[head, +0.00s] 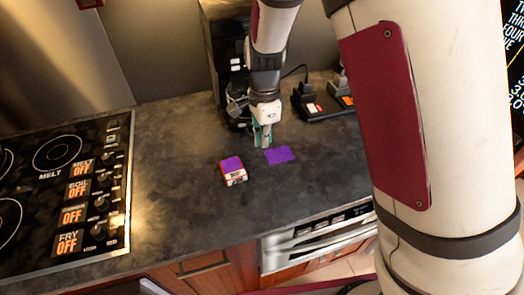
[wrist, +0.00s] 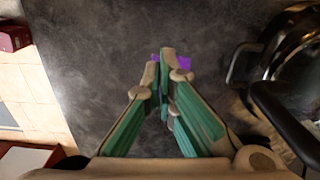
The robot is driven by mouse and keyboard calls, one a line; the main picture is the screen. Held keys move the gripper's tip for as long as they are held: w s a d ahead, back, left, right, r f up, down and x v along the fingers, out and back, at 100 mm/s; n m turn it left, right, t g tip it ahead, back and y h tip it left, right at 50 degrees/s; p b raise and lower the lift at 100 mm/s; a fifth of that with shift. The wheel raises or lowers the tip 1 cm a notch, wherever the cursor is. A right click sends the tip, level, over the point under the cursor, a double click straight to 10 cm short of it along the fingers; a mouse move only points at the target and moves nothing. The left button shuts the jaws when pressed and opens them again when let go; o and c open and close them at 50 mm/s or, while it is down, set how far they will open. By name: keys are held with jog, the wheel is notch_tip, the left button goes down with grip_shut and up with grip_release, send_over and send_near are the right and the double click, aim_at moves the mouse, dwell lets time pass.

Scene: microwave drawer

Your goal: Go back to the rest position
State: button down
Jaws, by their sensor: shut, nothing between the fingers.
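My gripper (head: 263,141) is above the dark countertop (head: 180,125), near its back, with its fingers pointing down. In the wrist view my gripper (wrist: 160,58) has its green-padded fingers together at the tips, with nothing held. A flat purple patch (head: 281,155) lies on the counter just right of the fingertips. It also shows in the wrist view (wrist: 184,63), partly hidden behind the fingertips. A small red and white box with a purple top (head: 233,172) sits on the counter to the left and front of my gripper, apart from it.
A cooktop (head: 70,190) with several knobs and OFF labels is at the left. A coffee machine (head: 228,65) with a glass pot stands behind my gripper. Dark-topped items (head: 306,95) stand on a tray at the back right. A stainless appliance front (head: 318,240) is below the counter edge.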

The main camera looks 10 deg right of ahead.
jog(key=shift+r, duration=1.3)
jog(key=s+d+r+n+t, duration=0.2)
jog(key=s+d+r+n, duration=0.4)
jog(key=s+r, duration=0.4)
jog(key=s+d+r+n+t, duration=0.3)
jog(key=s+d+r+n, duration=0.3)
jog(key=s+r+n, duration=0.3)
jog(key=s+r, duration=0.2)
jog(key=s, duration=0.1)
jog(key=shift+s+d+t, duration=0.15)
jog(key=shift+d+t, duration=0.1)
jog(key=shift+t, duration=0.05)
